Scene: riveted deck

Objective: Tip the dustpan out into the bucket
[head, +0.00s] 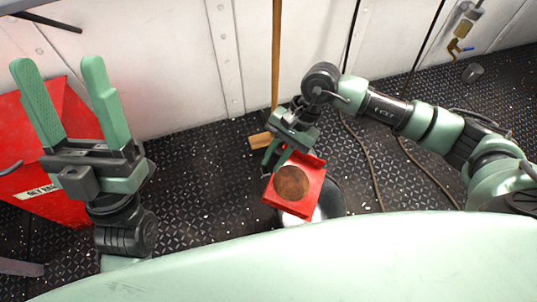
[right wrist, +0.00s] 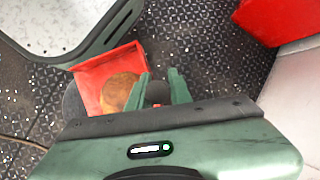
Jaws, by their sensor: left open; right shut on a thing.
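The red dustpan (head: 311,172) is held in the air by my right gripper (head: 278,156), which is shut on its handle. A round brown thing (head: 292,183) lies on the pan. The bucket (head: 331,198), dark outside, stands under and just right of the pan, which hides much of it. In the right wrist view the dustpan (right wrist: 92,76) carries the brown thing (right wrist: 118,92), and the dark handle (right wrist: 157,92) is between the fingers. My left gripper (head: 59,64) is open and empty at the left, apart from the dustpan.
A red bin (head: 72,125) with a partly hidden label stands at the left. A broom (head: 276,60) leans at the white wall behind the dustpan. Cables (head: 374,170) run over the dark deck. A small grey cup-like thing (head: 472,73) lies at the far right.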

